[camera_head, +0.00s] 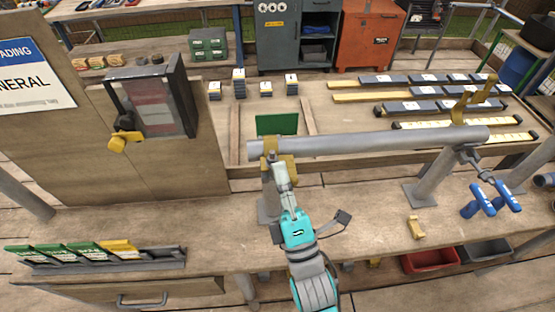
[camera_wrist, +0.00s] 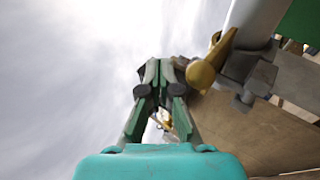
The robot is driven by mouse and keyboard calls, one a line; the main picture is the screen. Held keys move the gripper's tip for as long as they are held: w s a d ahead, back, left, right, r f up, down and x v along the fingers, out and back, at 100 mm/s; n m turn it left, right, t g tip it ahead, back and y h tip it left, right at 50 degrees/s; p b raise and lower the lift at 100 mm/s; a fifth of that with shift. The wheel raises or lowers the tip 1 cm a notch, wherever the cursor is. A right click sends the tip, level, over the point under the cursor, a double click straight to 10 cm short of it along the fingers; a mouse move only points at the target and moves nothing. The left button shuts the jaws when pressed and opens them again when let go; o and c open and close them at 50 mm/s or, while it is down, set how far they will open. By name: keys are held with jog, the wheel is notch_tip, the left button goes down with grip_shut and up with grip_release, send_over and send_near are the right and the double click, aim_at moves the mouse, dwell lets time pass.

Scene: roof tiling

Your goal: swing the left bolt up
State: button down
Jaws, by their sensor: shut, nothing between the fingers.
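A grey pipe (camera_head: 370,143) lies across two posts on the bench. At its left end is a brass-coloured clamp (camera_head: 289,167), with a small brass piece (camera_head: 269,146) at its left side that looks like the left bolt. In the wrist view a rounded brass knob (camera_wrist: 201,74) on a brass arm stands beside the pipe (camera_wrist: 258,18). My gripper (camera_head: 273,160) is at this left clamp, in front of the pipe. In the wrist view my gripper (camera_wrist: 160,65) is shut and empty, just left of the knob. Whether they touch is unclear.
A right clamp (camera_head: 468,102) has brass parts standing above the pipe. A small brass block (camera_head: 416,228) lies on the bench. A board with a dark box (camera_head: 158,100) stands at the left. Colored tiles (camera_head: 80,252) lie front left.

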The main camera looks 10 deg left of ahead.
jog(key=v, duration=0.9)
dwell(0.3)
jog(key=s+d+f+m+g+h, duration=0.2)
jog(key=s+d+f+m+h, duration=0.5)
jog(key=s+d+f+m, duration=0.4)
jog(key=s+d+f+m+g+h, duration=0.1)
jog(key=s+d+m+g+h, duration=0.1)
jog(key=s+m, duration=0.4)
jog(key=s+d+f+m+g+h, duration=0.1)
jog(key=s+d+m+g+h, duration=0.2)
jog(key=s+d+m, duration=0.4)
jog(key=shift+s+d+f+m+h, duration=0.25)
jog(key=shift+s+f+m+h, duration=0.15)
jog(key=shift+m, duration=0.5)
jog(key=shift+w, duration=0.1)
